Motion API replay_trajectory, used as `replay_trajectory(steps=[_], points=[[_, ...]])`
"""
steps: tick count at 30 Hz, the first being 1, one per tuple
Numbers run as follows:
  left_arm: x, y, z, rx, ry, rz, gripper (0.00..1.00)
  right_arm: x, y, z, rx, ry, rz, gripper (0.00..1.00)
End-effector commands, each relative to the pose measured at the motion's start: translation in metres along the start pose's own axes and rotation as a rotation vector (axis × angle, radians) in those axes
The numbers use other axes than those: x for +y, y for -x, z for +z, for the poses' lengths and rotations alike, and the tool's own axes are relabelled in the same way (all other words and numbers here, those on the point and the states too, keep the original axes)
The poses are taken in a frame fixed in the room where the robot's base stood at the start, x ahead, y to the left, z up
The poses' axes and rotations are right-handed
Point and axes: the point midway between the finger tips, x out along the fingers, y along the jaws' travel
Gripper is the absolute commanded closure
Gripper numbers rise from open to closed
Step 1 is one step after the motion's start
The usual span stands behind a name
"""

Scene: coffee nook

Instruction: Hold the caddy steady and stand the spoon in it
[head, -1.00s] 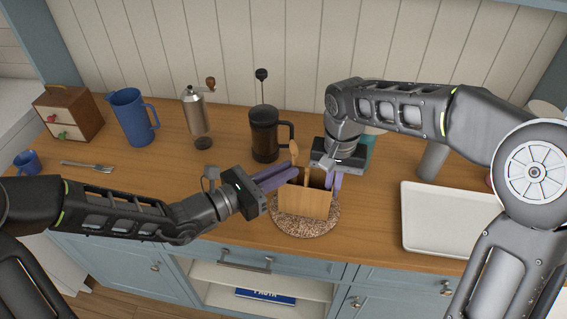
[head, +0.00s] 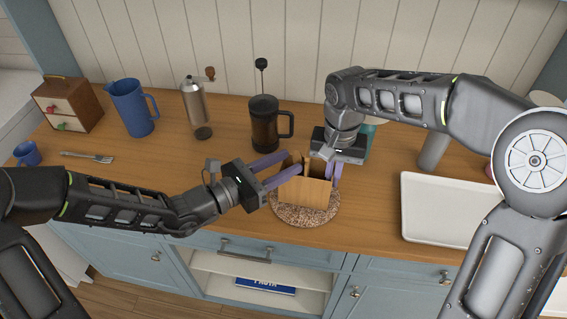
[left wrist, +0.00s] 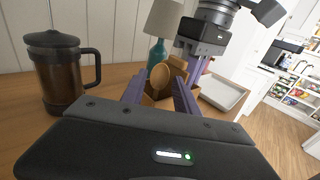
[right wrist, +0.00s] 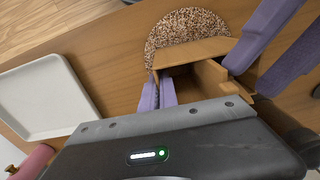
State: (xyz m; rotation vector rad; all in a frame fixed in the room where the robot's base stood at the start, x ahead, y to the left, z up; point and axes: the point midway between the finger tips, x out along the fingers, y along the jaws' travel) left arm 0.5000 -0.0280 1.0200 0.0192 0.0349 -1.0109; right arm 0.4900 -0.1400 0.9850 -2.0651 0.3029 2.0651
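The wooden caddy (head: 303,193) stands upright on a round speckled mat (head: 290,216). My right gripper (head: 334,172) is closed on the caddy's right wall, with one finger inside and one outside in the right wrist view (right wrist: 158,94). My left gripper (head: 278,170) is at the caddy's left side with its fingers spread apart. The wooden spoon (left wrist: 160,76) shows its bowl upward between the left fingers in the left wrist view. Its lower part is hidden, so I cannot see how deep it sits in the caddy.
A French press (head: 264,127) stands close behind my left gripper. A white tray (head: 440,205) lies to the right. A grinder (head: 196,108), a blue jug (head: 131,108), a small drawer box (head: 67,105), a fork (head: 87,156) and a blue mug (head: 27,153) are at the left.

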Motion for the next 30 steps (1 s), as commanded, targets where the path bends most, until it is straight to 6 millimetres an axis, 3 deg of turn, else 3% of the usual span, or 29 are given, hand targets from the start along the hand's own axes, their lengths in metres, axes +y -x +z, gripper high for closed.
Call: replay_trajectory(steps=[10, 24, 30], points=[[0.002, 0.014, 0.000, 0.002, -0.003, 0.003, 0.64, 0.000, 0.000, 0.000, 0.000, 0.000, 0.000, 1.00], [0.002, 0.102, -0.001, 0.003, -0.002, 0.004, 0.64, 0.000, 0.000, 0.000, 0.000, 0.000, 0.000, 1.00], [0.000, 0.119, 0.000, 0.000, 0.000, 0.001, 0.64, 0.000, 0.000, 0.000, 0.001, 0.000, 0.000, 1.00]])
